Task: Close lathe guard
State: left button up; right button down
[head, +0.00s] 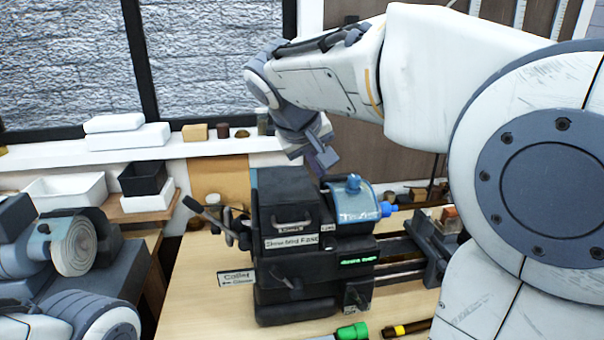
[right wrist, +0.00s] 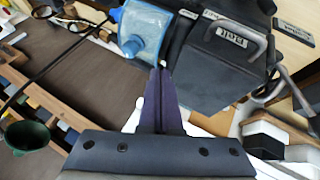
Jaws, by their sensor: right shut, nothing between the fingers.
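The lathe guard (head: 357,200) is a clear blue curved cover at the right of the black lathe headstock (head: 290,200). In the right wrist view the guard (right wrist: 145,30) is at the top centre, with a blue knob on its lower edge. I cannot tell for sure whether the guard is fully down. My right gripper (head: 328,160) is above and slightly left of the guard in the head view, shut and empty. In the right wrist view its fingertips (right wrist: 160,72) are near the guard's edge; contact cannot be told. My left gripper is out of view; only left arm links show.
A grey handle stands on the headstock cover (right wrist: 228,60) beside the fingers. A lever (head: 203,210) sticks out at the lathe's left. Green and yellow-black tools (head: 352,331) lie at the bench front. The wooden bench (head: 205,300) is clear at front left.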

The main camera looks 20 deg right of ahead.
aim_at(346, 189)
jog(key=p+x, duration=0.1)
jog(key=x, duration=0.4)
jog(key=shift+w+d+f, duration=0.1)
jog(key=shift+d+f, duration=0.05)
jog(key=shift+f, duration=0.15)
jog(key=d+p, duration=0.2)
jog(key=d, duration=0.1)
jog(key=shift+d, duration=0.15)
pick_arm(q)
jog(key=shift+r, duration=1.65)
pick_arm(e)
jog(key=shift+w+d+f, duration=0.1)
jog(key=shift+d+f, duration=0.1)
jog(key=shift+d, duration=0.2)
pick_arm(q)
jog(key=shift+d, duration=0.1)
